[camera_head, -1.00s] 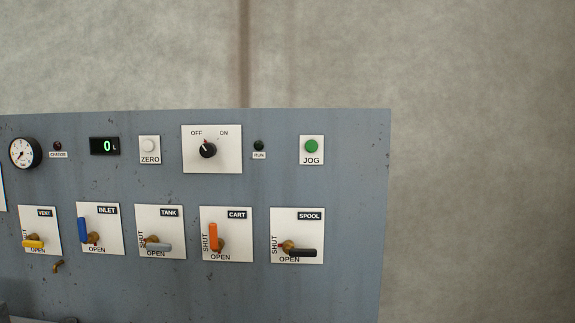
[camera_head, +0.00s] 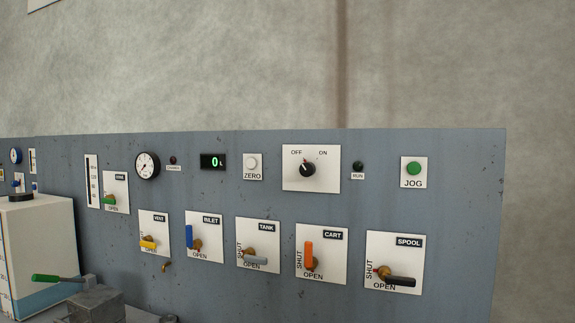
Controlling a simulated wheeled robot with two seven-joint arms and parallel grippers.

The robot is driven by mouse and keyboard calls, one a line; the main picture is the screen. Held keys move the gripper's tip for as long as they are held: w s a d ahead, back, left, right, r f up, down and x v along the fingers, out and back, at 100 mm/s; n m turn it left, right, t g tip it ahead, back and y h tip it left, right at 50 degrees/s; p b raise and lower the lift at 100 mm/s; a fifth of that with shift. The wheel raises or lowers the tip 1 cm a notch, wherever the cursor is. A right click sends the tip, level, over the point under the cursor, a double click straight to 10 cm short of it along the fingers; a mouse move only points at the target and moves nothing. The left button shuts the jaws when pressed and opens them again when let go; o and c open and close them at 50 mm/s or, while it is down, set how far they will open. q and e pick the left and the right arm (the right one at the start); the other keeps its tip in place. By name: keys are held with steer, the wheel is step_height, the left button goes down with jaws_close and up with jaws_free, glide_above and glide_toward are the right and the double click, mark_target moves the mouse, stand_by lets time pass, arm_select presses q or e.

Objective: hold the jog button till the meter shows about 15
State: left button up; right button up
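The green JOG button (camera_head: 414,168) sits on a white plate at the upper right of the grey panel. The meter (camera_head: 213,161) is a black display with green digits reading 0 L, left of the white ZERO button (camera_head: 252,163). Nothing touches the JOG button. Neither of my grippers shows in the head view.
The OFF/ON knob (camera_head: 307,169) points to about OFF. The RUN lamp (camera_head: 358,166) is dark. Below are the VENT, INLET, TANK, CART (camera_head: 309,255) and SPOOL (camera_head: 397,280) valve handles. A white tank (camera_head: 35,245) stands at lower left. Bare wall is at right.

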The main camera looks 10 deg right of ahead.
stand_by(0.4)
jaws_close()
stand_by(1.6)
